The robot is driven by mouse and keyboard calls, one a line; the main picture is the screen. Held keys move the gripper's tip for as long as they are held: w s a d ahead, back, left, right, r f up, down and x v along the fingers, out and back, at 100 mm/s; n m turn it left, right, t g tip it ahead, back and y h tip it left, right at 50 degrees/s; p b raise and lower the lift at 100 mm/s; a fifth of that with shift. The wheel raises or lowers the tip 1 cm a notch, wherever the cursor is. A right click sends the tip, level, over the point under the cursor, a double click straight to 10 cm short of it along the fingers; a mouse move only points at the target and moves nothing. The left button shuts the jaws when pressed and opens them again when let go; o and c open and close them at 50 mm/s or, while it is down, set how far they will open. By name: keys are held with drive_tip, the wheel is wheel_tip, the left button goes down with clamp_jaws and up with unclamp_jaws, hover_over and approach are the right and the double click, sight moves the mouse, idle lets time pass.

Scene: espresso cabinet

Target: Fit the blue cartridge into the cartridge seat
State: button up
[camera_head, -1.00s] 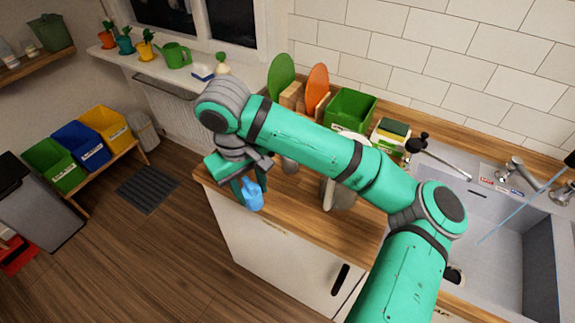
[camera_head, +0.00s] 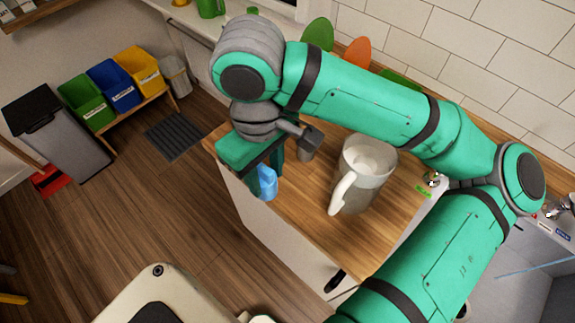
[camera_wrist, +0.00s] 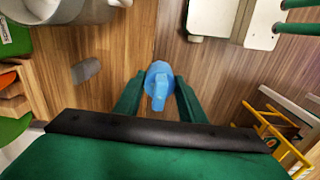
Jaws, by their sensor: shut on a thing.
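The blue cartridge (camera_head: 267,184) is held between the green fingers of my gripper (camera_head: 264,167), at the left edge of the wooden counter. In the wrist view the cartridge (camera_wrist: 159,76) shows between the two fingertips, with a narrow blue part towards the camera. My gripper is shut on it. A large pale jug (camera_head: 366,172) with a handle stands on the counter to the right of my gripper, apart from it. Its top is open and shows a pale inside. I cannot make out for certain which part is the cartridge seat.
A small grey cup-like object (camera_head: 308,147) stands on the counter between my gripper and the jug. The sink (camera_head: 528,262) is at the right. Green, blue and yellow bins (camera_head: 113,86) stand at the left. A pale rounded object (camera_head: 170,295) is at the bottom.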

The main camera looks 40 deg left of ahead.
drive_tip(key=shift+w+a+f, duration=0.9)
drive_tip(key=shift+w+f, duration=1.2)
drive_tip(key=shift+w+a+f, duration=0.95)
drive_tip(key=shift+w+f, duration=1.15)
drive_tip(key=shift+w, duration=0.05)
drive_tip(key=shift+w+a+f, duration=0.9)
drive_tip(key=shift+w+f, duration=1.2)
drive_tip(key=shift+f, duration=0.15)
drive_tip(key=o, duration=1.1)
